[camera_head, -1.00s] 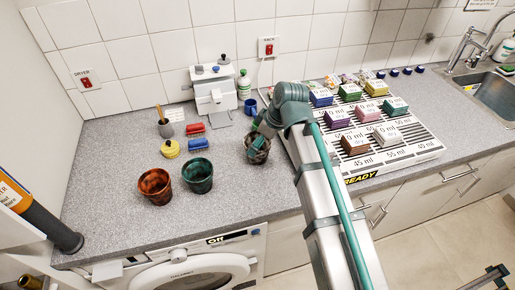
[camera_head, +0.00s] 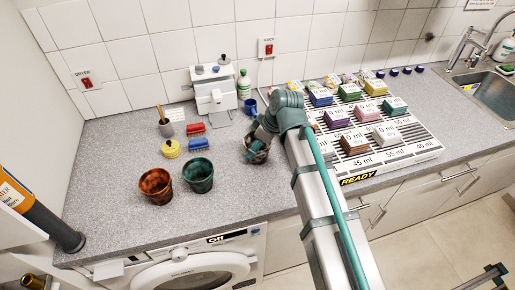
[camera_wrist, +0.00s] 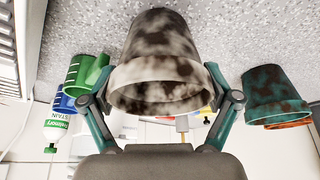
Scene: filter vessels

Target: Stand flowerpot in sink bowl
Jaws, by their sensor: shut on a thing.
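A mottled grey-brown flowerpot (camera_head: 257,152) is on the counter in front of the white machine. It fills the middle of the wrist view (camera_wrist: 160,62), its open rim towards the camera. My gripper (camera_wrist: 157,88) has one finger on each side of this pot and is shut on it. In the head view my wrist partly hides the pot, and I cannot tell whether its base is off the counter. A copper flowerpot (camera_head: 156,187) and a green flowerpot (camera_head: 198,175) stand to the left. The sink bowl (camera_head: 490,92) is at the far right, partly cut off by the frame.
A striped rack (camera_head: 425,150) with several coloured blocks lies between the pot and the sink. A tall faucet (camera_head: 462,45) stands by the sink.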

